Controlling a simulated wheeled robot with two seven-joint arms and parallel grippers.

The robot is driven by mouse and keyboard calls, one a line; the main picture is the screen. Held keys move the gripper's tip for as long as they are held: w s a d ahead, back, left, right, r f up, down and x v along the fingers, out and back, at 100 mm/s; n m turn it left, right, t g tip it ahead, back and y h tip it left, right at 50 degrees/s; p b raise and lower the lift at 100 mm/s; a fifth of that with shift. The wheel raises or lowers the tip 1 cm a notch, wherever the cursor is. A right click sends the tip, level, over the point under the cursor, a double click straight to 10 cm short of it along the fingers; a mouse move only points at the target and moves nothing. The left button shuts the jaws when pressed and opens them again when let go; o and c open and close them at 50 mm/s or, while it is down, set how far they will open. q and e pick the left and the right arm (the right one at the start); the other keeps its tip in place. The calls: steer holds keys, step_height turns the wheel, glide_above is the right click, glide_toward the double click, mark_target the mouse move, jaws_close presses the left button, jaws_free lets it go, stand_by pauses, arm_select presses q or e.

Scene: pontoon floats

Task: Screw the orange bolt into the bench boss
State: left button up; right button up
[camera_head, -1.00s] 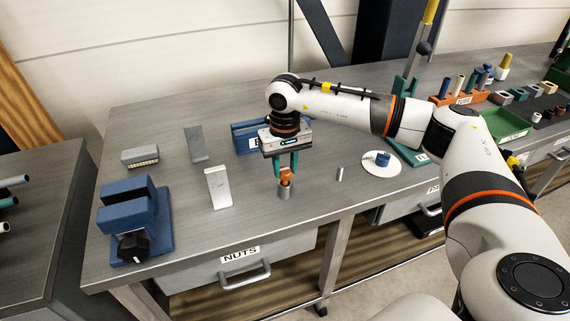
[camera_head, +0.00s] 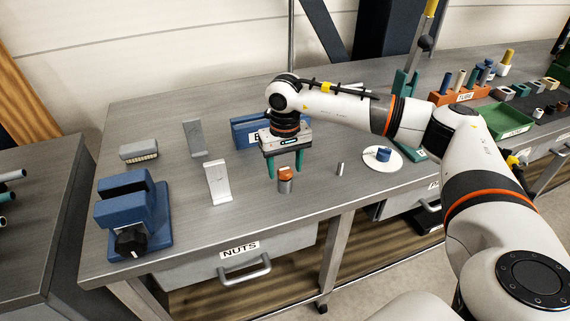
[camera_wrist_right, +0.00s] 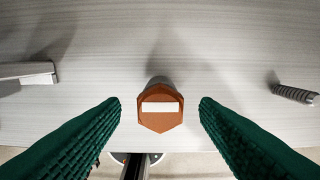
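The orange bolt (camera_head: 286,174) stands upright in the grey bench boss (camera_head: 285,187), near the front edge of the bench. Its hexagonal head with a white bar on top shows in the right wrist view (camera_wrist_right: 160,108). The boss is mostly hidden under the head there. My right gripper (camera_head: 285,170) is open around and just above the bolt head. Its two green fingers stand apart on either side of the head, with a clear gap on both sides (camera_wrist_right: 161,103). My left gripper is not in view.
Silver angled stands (camera_head: 218,184) and a blue vise (camera_head: 133,217) are to the left. A blue bin (camera_head: 245,133) stands behind the gripper.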

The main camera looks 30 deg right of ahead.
mark_target(285, 170)
step_height(285, 170, up, 12)
steer(key=b, duration=0.1)
steer(key=shift+b, duration=0.4)
steer(key=shift+f, duration=0.1)
stand_by(0.5)
